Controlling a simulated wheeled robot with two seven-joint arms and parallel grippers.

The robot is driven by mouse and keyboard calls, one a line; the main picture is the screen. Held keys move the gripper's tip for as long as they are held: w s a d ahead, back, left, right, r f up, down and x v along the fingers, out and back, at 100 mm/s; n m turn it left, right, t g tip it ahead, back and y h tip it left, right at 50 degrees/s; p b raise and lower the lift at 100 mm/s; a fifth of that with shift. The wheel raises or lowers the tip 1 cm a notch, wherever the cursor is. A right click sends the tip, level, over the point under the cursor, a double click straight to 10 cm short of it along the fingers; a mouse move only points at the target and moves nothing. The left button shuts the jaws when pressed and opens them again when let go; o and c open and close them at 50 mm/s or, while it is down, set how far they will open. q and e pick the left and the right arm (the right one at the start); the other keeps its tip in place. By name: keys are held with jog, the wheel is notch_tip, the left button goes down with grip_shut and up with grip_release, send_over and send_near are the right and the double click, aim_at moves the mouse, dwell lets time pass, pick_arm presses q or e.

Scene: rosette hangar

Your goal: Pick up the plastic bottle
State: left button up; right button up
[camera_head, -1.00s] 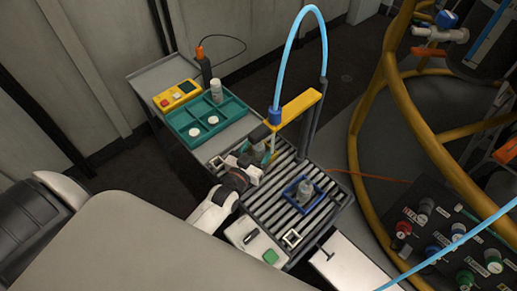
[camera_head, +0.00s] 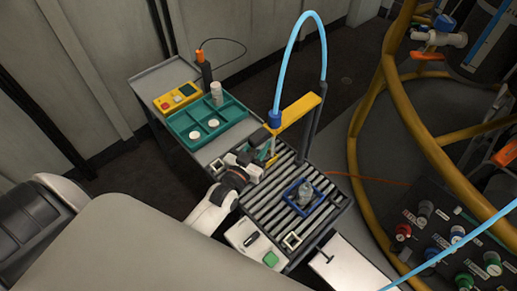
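A white bottle (camera_head: 216,93) stands at the back of the teal tray (camera_head: 233,110). My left gripper (camera_head: 264,154) is over the far left part of the rack, under the yellow bar and apart from both bottles. Its fingers are small and overlap a yellow and teal item, so its opening is unclear. My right gripper is not in view.
A yellow bar (camera_head: 298,110) and a blue hose (camera_head: 290,45) rise over the rack. A yellow box (camera_head: 176,95) and a dark orange-topped tool (camera_head: 203,66) stand behind the tray. Yellow rails (camera_head: 362,180) and a connector panel (camera_head: 440,230) are on the right.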

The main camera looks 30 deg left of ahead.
pick_arm(q)
jog(key=s+r, duration=0.1)
jog(key=s, duration=1.7)
jog(key=r+p, duration=0.5)
jog(key=shift+a+p, duration=0.2)
jog(key=shift+p, duration=0.1)
